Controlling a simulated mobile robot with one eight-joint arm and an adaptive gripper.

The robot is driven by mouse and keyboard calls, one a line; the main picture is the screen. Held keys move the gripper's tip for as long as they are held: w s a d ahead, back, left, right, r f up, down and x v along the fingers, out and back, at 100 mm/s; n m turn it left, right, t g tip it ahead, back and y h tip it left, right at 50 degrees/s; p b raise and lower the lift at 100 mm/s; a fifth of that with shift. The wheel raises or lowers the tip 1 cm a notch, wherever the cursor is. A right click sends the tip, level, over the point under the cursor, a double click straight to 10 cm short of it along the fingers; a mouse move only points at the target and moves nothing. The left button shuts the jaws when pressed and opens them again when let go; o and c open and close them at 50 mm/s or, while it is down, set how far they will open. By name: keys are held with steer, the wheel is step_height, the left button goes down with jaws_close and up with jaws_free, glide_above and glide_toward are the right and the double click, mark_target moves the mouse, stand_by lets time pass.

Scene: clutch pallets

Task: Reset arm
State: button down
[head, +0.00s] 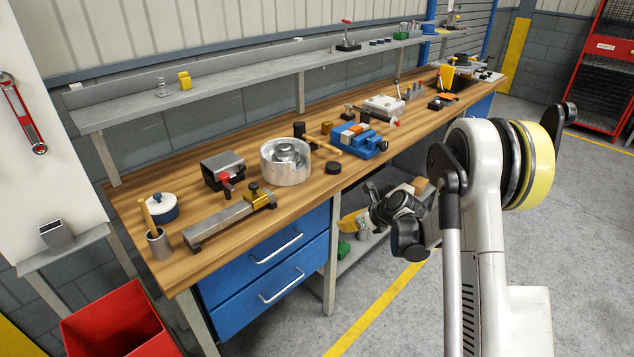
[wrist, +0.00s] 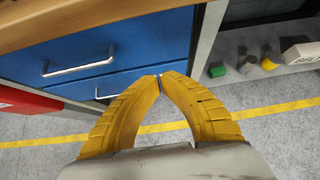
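My arm (head: 480,200) stands at the right of the head view, in front of the workbench, with its wrist bent down beside the bench's front. My gripper shows in the wrist view (wrist: 160,77) as two ribbed yellow fingers whose tips meet, with nothing seen between them. In the head view it is partly hidden by my wrist, and a bit of yellow finger (head: 350,221) shows in front of the lower shelf. The gripper is below the height of the bench top and to the right of the blue drawers (head: 265,262).
The wooden workbench (head: 290,200) carries a metal cylindrical part (head: 286,162), a blue vise (head: 360,140) and several tools. A red bin (head: 118,322) stands at the lower left. A lower shelf holds small items. The grey floor with a yellow line (head: 380,308) is clear.

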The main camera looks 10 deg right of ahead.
steer(key=s+a+r+n+g+h, duration=0.1)
steer(key=s+a+r+n+h, duration=0.25)
steer(key=s+r+n, duration=1.3)
steer(key=s+r+n+h, duration=0.1)
steer(key=s+r+n, duration=0.1)
steer(key=s+n, duration=0.4)
steer(key=s+r+n+h, duration=0.1)
steer(key=s+n, duration=0.5)
steer(key=s, duration=0.7)
steer(key=shift+s+d+r, duration=0.3)
steer(key=shift+s+r, duration=0.1)
steer(key=shift+r, duration=0.1)
